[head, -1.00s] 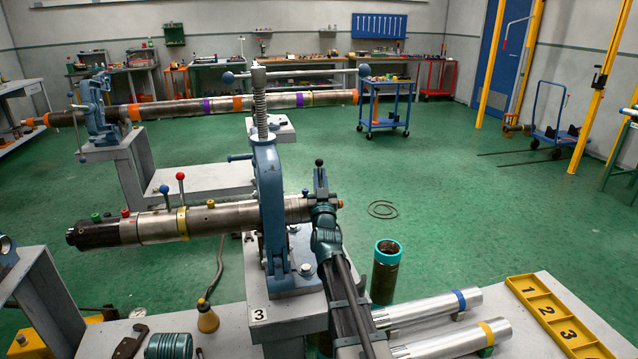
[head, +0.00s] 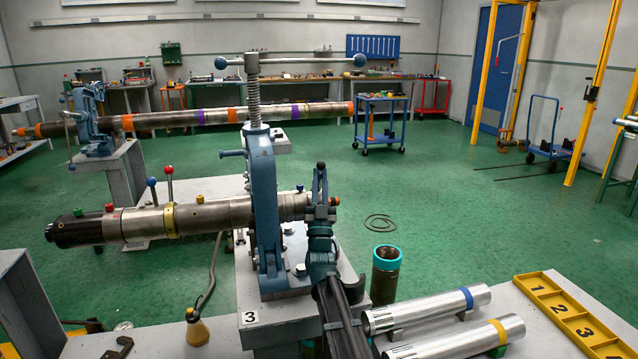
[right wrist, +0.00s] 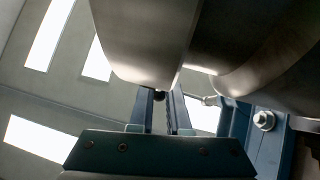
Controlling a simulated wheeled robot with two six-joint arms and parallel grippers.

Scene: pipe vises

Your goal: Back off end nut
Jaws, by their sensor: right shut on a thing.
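A steel tool string (head: 190,217) lies level through the blue vise (head: 267,205) on the pedestal marked 3. Its right end carries a narrower steel end nut (head: 293,206) with a small orange tip (head: 334,201). My right gripper (head: 320,188) comes up from below and is shut on the end nut, its fingers standing upright across it. In the right wrist view, the steel cylinder (right wrist: 140,45) fills the top, and the fingers reach up beneath it; their hold there is partly hidden. My left gripper is not in view.
Two silver tubes (head: 425,308) lie on the front bench beside a yellow numbered tray (head: 570,312). A teal-rimmed canister (head: 386,272) stands right of my arm. A second string in a vise (head: 92,120) is behind. The green floor to the right is mostly open.

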